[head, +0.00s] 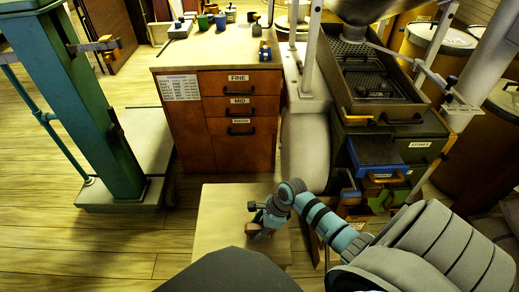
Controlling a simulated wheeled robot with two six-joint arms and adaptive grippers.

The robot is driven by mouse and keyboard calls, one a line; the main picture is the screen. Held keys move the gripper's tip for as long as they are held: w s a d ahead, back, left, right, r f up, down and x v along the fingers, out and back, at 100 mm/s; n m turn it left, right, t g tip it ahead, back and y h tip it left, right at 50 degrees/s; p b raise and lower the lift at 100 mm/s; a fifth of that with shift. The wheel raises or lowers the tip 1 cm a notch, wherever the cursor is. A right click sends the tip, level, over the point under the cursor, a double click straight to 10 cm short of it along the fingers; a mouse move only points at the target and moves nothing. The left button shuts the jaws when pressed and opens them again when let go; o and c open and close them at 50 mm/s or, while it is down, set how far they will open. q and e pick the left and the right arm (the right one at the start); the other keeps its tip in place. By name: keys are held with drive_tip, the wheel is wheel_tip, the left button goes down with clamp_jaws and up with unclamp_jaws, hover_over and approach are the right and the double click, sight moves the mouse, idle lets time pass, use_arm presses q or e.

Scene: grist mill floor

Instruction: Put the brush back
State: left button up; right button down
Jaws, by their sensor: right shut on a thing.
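My right gripper (258,216) reaches in from the right and is low over a pale wooden platform (215,210). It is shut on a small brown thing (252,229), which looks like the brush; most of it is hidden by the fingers. I cannot tell whether it touches the platform. My left gripper is not in view.
A brown cabinet (187,127) with labelled drawers stands behind, with several small cups on its top. A sieve machine (365,70) with a blue drawer (373,152) pulled out is at right. A green scale column (75,90) stands at left. Open floor lies at front left.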

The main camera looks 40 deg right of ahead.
drive_tip(key=shift+f, duration=0.75)
drive_tip(key=shift+r, duration=0.1)
drive_tip(key=c, duration=1.2)
unclamp_jaws()
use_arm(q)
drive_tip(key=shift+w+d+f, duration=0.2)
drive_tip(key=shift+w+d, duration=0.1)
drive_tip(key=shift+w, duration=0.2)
use_arm(e)
drive_tip(key=shift+o, duration=0.2)
drive_tip(key=shift+r, duration=0.25)
drive_tip(key=p+v, duration=0.5)
drive_tip(key=v, duration=0.2)
drive_tip(key=shift+d+r, duration=0.1)
drive_tip(key=shift+r, duration=0.1)
drive_tip(key=p+v, duration=0.2)
drive_tip(key=v, duration=0.2)
drive_tip(key=shift+s+d+r+p, duration=0.1)
drive_tip(key=shift+d+r+p, duration=0.05)
drive_tip(key=shift+p, duration=0.2)
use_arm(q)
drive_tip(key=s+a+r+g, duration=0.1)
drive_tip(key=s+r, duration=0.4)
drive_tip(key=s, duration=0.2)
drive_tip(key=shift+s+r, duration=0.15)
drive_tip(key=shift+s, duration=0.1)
